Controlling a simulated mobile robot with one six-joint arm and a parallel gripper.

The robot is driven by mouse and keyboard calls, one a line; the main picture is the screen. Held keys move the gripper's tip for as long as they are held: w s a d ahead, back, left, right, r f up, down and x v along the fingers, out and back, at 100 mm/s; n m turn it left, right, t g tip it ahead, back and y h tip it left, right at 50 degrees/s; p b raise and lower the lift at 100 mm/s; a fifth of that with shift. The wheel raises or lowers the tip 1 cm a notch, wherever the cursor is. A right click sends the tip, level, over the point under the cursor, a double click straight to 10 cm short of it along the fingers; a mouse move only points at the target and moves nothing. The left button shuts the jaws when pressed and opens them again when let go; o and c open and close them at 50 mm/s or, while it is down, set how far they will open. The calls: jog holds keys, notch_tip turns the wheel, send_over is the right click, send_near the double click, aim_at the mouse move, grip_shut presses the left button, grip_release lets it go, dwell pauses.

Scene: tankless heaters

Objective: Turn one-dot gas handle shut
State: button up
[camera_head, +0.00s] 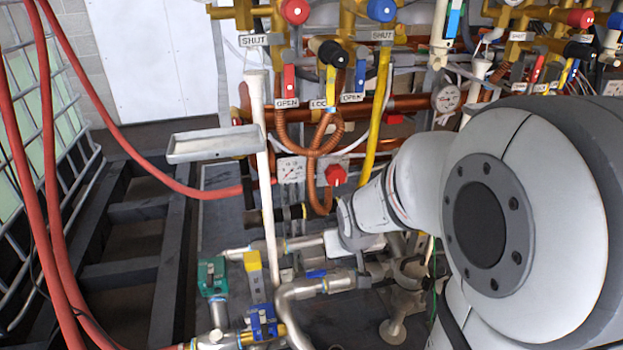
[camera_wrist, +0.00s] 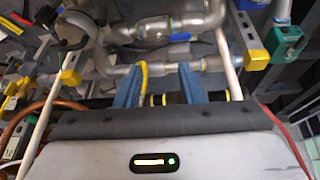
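In the head view, a yellow handle (camera_head: 331,80) hangs on the left heater's gas line, above a LOCK tag (camera_head: 320,104). A second yellow handle (camera_head: 572,72) is on the heater at the right. A larger yellow handle (camera_head: 253,262) stands low near a green valve (camera_head: 212,275). I cannot make out dots on any of them. In the wrist view, yellow parts show at the left (camera_wrist: 69,78) and right (camera_wrist: 257,58). My gripper (camera_wrist: 161,83) shows two blue fingers apart, with no handle clearly between them. Its fingers cannot be made out in the head view.
A white upright pipe (camera_head: 264,170), a red-knobbed valve (camera_head: 335,175) and copper coils (camera_head: 320,138) crowd the space. A grey tray (camera_head: 213,144) juts out at the left. Red hoses (camera_head: 48,150) run down the left side. Grey pipes (camera_head: 318,286) lie low in front.

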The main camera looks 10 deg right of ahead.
jog(key=w+d+f+t+y, duration=0.1)
jog(key=w+d+f+t, duration=0.9)
jog(key=w+f, duration=0.5)
jog(key=d+f+m+t+b, duration=0.1)
jog(key=d+f+m+t, duration=0.1)
jog(key=d+f+t, duration=0.15)
jog(key=shift+y, duration=0.4)
jog(key=w, duration=0.2)
jog(key=w+b, duration=0.1)
jog(key=w, duration=0.1)
jog(key=w+b, duration=0.1)
jog(key=w, duration=0.2)
jog(key=shift+r, duration=0.35)
jog(key=shift+c, duration=0.2)
grip_shut()
jog(key=shift+d, duration=0.1)
